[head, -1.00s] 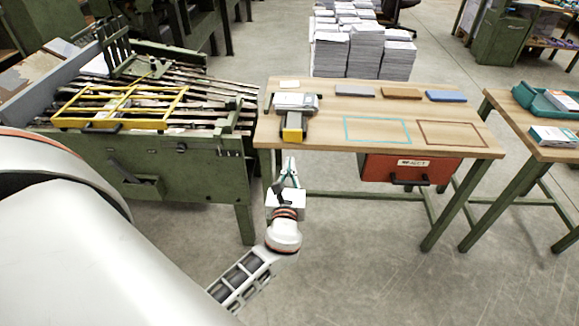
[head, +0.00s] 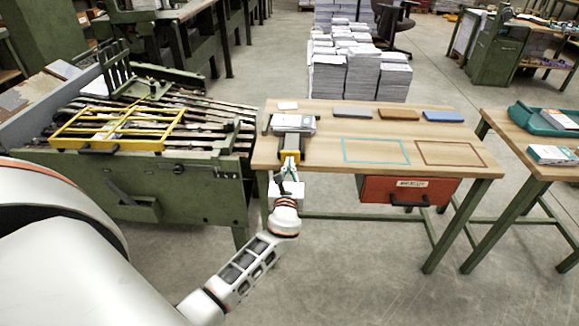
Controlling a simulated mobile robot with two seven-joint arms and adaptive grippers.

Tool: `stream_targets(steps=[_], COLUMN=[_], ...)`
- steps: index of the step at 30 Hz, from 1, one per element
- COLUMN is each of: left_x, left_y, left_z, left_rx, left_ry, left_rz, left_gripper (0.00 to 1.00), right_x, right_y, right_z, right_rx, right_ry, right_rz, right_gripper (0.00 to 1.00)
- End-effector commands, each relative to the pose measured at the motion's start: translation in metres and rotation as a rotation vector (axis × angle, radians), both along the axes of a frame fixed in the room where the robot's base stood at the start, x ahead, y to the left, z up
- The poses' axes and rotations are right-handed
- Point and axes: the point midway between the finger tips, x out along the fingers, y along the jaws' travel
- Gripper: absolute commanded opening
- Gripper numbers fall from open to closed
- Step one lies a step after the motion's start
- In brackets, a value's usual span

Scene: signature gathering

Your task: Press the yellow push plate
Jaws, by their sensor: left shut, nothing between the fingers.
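The yellow push plate (head: 282,155) is on the front end of a grey device (head: 293,138) at the left front edge of the wooden table. My left gripper (head: 290,164) is shut and empty, with its fingertips in front of the plate. The fingers cover part of the plate, and I cannot tell if they touch it. My right gripper is not in view.
The wooden table (head: 330,177) has a teal outline (head: 376,162), a brown outline and several small blocks along its back. A red drawer (head: 378,191) hangs below. A green machine with a yellow frame (head: 98,145) stands at left. Paper stacks (head: 329,77) stand behind.

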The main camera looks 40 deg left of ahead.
Motion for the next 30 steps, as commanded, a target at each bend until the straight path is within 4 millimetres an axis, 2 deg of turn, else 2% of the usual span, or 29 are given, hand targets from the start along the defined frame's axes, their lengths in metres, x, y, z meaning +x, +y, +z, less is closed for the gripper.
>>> stream_targets(steps=[4,12,30], left_x=[0.005,0.033,0.035], left_y=[0.003,0.02,0.026], left_z=[0.0,-0.001,0.004], left_rx=[0.001,0.0,0.001], left_ry=[0.0,0.0,-0.005], left_rz=[0.0,0.0,0.002], left_gripper=[0.0,0.0,0.0], right_x=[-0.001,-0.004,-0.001], right_y=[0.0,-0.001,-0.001], right_z=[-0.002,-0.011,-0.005], right_rx=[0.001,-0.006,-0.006], right_ry=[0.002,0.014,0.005], right_rz=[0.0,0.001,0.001], right_gripper=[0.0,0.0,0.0])
